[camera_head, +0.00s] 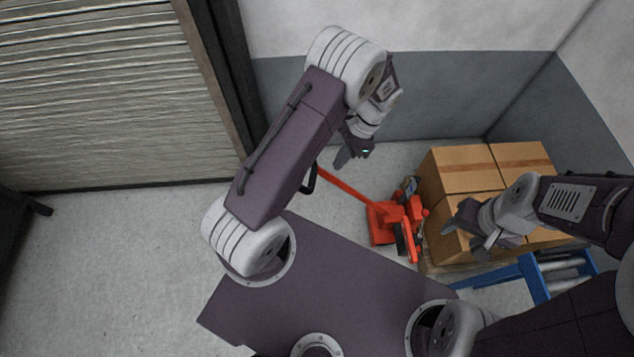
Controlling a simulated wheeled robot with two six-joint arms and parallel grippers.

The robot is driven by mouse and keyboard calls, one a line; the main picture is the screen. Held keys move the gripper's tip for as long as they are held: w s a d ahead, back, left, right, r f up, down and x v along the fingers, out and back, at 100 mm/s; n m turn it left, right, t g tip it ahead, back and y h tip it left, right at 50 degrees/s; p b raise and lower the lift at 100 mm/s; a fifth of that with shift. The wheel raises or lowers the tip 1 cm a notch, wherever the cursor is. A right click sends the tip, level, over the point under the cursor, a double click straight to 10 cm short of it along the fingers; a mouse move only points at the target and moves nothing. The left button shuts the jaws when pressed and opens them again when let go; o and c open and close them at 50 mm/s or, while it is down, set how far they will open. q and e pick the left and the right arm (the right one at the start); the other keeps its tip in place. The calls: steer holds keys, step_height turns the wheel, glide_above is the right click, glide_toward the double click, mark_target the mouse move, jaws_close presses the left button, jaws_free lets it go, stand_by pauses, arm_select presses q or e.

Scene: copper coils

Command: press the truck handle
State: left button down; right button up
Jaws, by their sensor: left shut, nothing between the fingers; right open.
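A red pallet truck (383,222) stands on the floor right of centre, beside a stack of cardboard boxes. Its long red handle bar (345,187) slants up to the left, and its upper end passes behind my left arm. A dark loop at that end (309,181) shows just beside the arm. My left gripper (342,164) is shut and empty, pointing down above the handle in the picture; I cannot tell whether it touches it. My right gripper (463,239) is open and empty, in front of the boxes.
The cardboard boxes (466,178) rest on a pallet at the right. A blue frame with rollers (535,278) stands at the lower right. A slatted shutter (90,95) covers the left wall.

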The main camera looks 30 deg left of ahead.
arm_select(q)
steer(key=s+a+r+p+x, duration=0.1)
steer(key=p+x, duration=0.3)
steer(key=x, duration=0.7)
steer(key=shift+s+a+f, duration=0.35)
steer(key=shift+a+f, duration=0.05)
steer(key=shift+a, duration=0.2)
